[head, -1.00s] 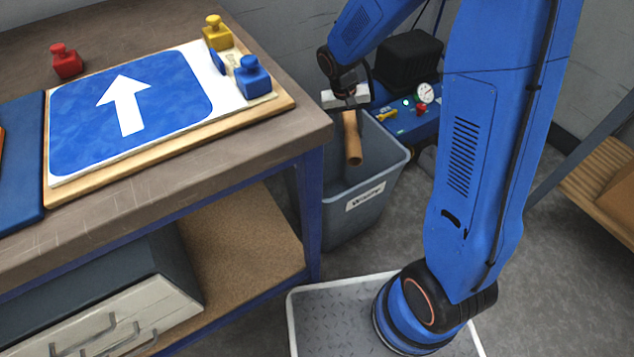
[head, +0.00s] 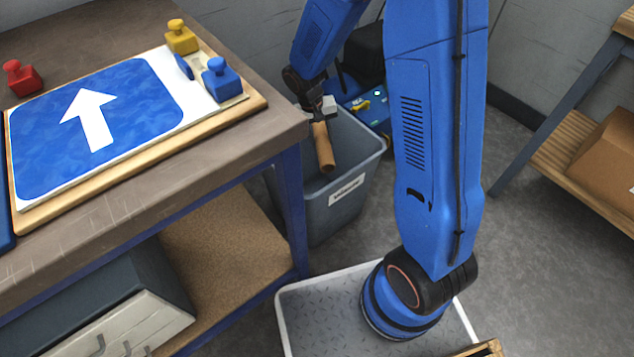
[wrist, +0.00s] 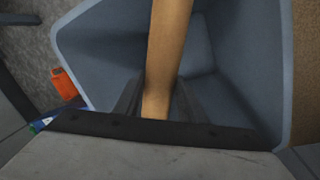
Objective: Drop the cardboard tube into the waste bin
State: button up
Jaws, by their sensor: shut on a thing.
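The brown cardboard tube (head: 322,147) hangs tilted from my gripper (head: 318,118), which is shut on its upper end. The tube is over the mouth of the grey-blue waste bin (head: 340,208), which stands on the floor beside the workbench and carries a white label. In the wrist view the tube (wrist: 166,50) runs up from between the fingers (wrist: 155,98), and the open bin (wrist: 235,50) surrounds it below. The tube's lower end is out of the wrist picture.
The workbench (head: 215,150) holds a blue arrow sign (head: 95,125) and red, yellow and blue knobbed blocks. A blue machine (head: 372,105) stands behind the bin. A wooden shelf (head: 560,150) with a cardboard box (head: 610,150) is at the right. Grey floor lies between.

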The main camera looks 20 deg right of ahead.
jog(key=o, duration=1.2)
jog(key=shift+r, duration=0.1)
jog(key=shift+w+a+r, duration=0.1)
jog(key=shift+a+r, duration=0.45)
jog(key=shift+r, duration=2.25)
jog(key=shift+w+a+r, duration=0.1)
jog(key=shift+a+r, duration=0.5)
jog(key=shift+r, duration=2.25)
jog(key=shift+w+a+r, duration=0.1)
jog(key=shift+a+r, duration=0.45)
jog(key=shift+r, duration=2.25)
jog(key=shift+s, duration=0.1)
